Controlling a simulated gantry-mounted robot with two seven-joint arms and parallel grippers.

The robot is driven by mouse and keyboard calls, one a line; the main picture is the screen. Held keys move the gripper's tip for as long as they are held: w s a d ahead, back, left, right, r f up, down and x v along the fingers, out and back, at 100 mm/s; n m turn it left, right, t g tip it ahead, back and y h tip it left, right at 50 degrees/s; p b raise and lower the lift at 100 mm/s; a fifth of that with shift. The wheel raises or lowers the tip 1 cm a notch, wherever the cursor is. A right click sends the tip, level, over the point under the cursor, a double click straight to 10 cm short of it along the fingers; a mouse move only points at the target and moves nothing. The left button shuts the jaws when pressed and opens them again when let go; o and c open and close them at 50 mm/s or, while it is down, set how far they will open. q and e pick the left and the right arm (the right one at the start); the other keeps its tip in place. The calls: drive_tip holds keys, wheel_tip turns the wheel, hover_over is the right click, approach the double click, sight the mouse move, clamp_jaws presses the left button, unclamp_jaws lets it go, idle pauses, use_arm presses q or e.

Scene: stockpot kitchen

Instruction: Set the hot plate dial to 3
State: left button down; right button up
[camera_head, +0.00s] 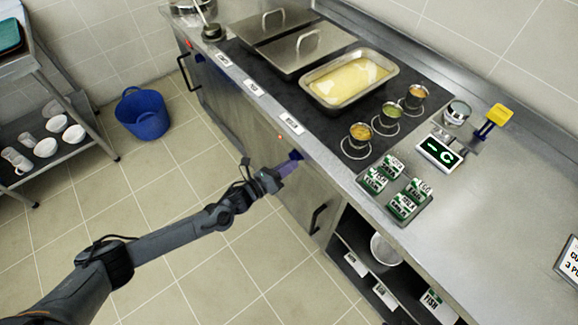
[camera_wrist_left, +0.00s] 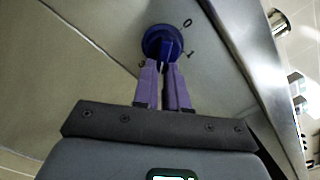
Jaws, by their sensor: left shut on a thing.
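The hot plate dial is a dark blue round knob (camera_wrist_left: 160,42) on the front panel of the counter. Which number the dial points to cannot be told. My right gripper is not in view.
The steel counter (camera_head: 470,215) runs along the right with a pan of yellow food (camera_head: 349,80), several small cups and a tray of labelled boxes (camera_head: 420,207). A blue bucket (camera_head: 142,113) stands on the tiled floor. A shelf cart (camera_head: 60,150) is at the left.

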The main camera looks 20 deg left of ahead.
use_arm(q)
drive_tip(key=shift+w+a+f+m, duration=0.1)
drive_tip(key=shift+a+m, duration=0.05)
drive_tip(key=shift+m, duration=1.1)
drive_tip(key=shift+w+a+m, duration=0.1)
drive_tip(key=shift+a+m, duration=0.05)
drive_tip(key=shift+m, duration=1.05)
drive_tip(key=shift+w+a+f+m, duration=0.1)
drive_tip(key=shift+a+m, duration=0.05)
drive_tip(key=shift+m, duration=1.1)
drive_tip(key=c, duration=1.2)
unclamp_jaws()
drive_tip(key=shift+o, duration=0.2)
